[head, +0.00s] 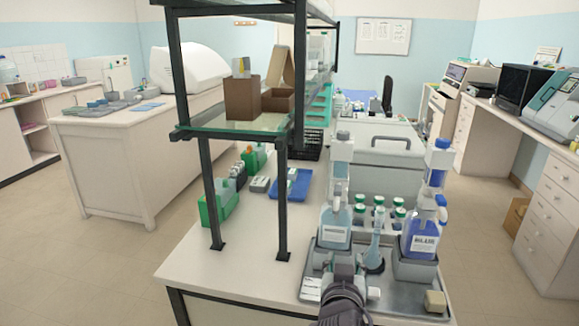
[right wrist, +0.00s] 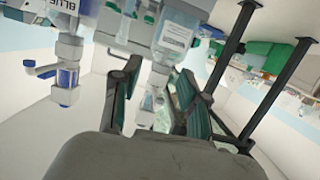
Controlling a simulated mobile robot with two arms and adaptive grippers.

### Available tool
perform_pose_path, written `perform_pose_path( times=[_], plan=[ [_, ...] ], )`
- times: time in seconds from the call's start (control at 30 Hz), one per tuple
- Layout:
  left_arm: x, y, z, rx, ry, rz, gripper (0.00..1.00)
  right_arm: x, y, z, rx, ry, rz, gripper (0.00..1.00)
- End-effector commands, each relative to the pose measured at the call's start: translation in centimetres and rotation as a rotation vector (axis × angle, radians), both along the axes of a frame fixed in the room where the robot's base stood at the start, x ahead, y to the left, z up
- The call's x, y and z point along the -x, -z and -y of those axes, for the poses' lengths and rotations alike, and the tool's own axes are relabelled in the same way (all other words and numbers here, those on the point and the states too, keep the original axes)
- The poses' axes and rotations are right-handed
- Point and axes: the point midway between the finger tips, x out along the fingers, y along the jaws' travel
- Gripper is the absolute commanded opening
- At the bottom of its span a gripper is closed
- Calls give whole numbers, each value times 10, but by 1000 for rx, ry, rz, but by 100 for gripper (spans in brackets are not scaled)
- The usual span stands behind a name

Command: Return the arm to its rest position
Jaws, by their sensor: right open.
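My right gripper (head: 345,268) is low at the front of the metal tray (head: 410,303), in front of the labelled clear bottle (head: 335,228). In the right wrist view its two fingers (right wrist: 157,80) are spread apart. That bottle (right wrist: 178,38) shows upside down beyond them, and I see nothing clearly held. Whether the fingers touch the bottle I cannot tell. A blue-liquid bottle (head: 421,236) stands in a grey holder to the right. My left gripper is not in view.
A shelf frame with dark posts (head: 282,200) stands left of the tray. A beige block (head: 435,301) lies at the tray's front right.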

Motion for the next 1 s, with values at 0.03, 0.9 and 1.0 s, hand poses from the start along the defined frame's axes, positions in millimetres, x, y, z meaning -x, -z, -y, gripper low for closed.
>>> perform_pose_path(
  times=[0.03,0.9,1.0],
  plan=[
    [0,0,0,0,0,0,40,18,38,12,-6,-8,-107,44],
    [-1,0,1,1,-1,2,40,284,266,59,-72,-362,-1042,44],
    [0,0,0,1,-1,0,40,279,291,58,-73,-361,-1051,44]
  ],
)
